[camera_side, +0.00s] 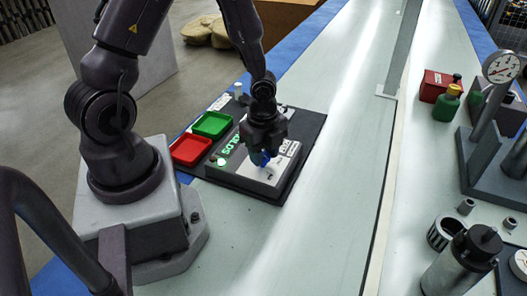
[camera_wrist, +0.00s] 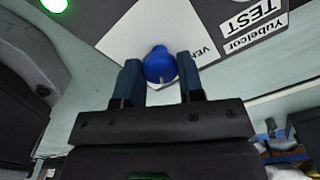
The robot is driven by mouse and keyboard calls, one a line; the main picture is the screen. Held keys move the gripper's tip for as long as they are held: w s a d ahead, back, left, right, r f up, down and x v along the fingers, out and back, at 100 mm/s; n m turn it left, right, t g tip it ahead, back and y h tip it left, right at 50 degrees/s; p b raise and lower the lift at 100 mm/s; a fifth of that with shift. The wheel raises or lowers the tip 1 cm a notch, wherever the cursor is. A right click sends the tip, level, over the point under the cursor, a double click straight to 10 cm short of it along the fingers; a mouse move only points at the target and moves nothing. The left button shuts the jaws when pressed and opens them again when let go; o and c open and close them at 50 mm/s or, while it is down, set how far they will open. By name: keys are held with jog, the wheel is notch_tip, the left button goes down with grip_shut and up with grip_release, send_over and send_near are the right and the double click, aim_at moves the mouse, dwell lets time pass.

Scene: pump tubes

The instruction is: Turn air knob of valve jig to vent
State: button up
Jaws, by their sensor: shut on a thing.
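The valve jig (camera_side: 240,178) is a grey box with a light panel on a black base, left of the middle in the side view. Its round blue air knob (camera_wrist: 160,62) lies between my two dark blue fingers in the wrist view. My gripper (camera_wrist: 160,70) points down at the panel and is shut on the knob, one finger on each side. A pale mark on the knob points toward my gripper's palm. A label starting "VE" (camera_wrist: 208,50) shows beside the right finger, which hides the rest. In the side view, my gripper (camera_side: 262,158) mostly hides the knob.
A green tray (camera_side: 212,124) and a red tray (camera_side: 191,150) sit left of the jig. A green light (camera_wrist: 54,5) glows on the jig. A gauge stand (camera_side: 490,130), bottles and metal parts stand far right.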

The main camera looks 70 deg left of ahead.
aim_at(264, 155)
jog(key=n, duration=1.1)
jog(key=shift+n, duration=1.8)
jog(key=o, duration=0.9)
jog(key=shift+r, duration=0.1)
notch_tip(264, 155, up, 13)
jog(key=shift+f, duration=0.1)
jog(key=shift+n, duration=0.3)
